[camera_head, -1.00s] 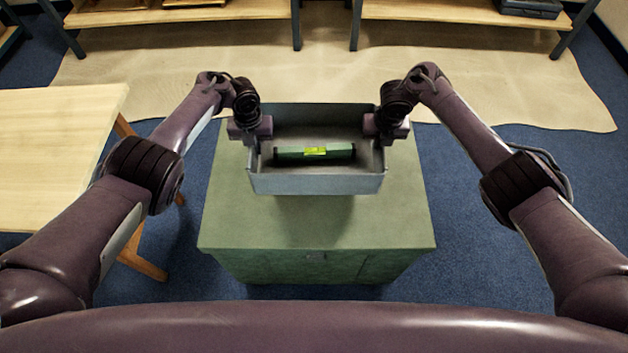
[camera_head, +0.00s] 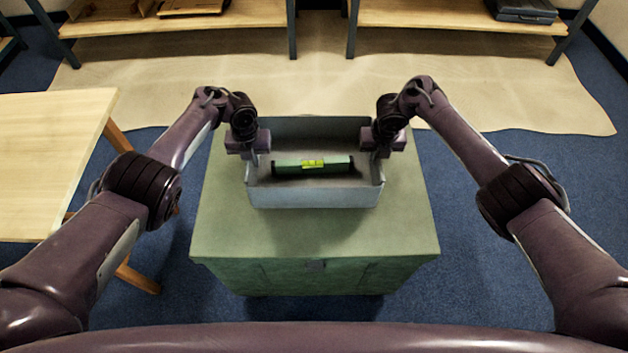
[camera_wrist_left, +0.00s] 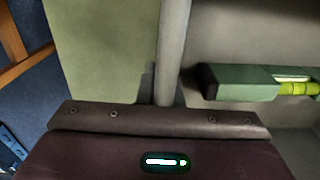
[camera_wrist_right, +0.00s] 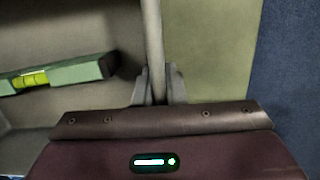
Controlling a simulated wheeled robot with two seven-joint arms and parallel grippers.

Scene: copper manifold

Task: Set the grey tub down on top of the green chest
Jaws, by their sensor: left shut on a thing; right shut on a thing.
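The grey tub (camera_head: 315,196) is an open rectangular box over the top of the green chest (camera_head: 310,240). A green level (camera_head: 330,165) with a yellow vial lies inside it. My left gripper (camera_head: 254,160) is shut on the tub's left wall, and that wall shows in the left wrist view (camera_wrist_left: 172,50). My right gripper (camera_head: 376,156) is shut on the right wall, seen in the right wrist view (camera_wrist_right: 153,45). The tub looks about level. Its underside is hidden, so I cannot tell whether it touches the chest.
A wooden table (camera_head: 50,150) stands at the left. Wooden shelves (camera_head: 455,14) with dark metal legs run along the back, behind a beige mat (camera_head: 330,75). Blue carpet (camera_head: 480,230) is clear right of the chest. The chest top in front of the tub is bare.

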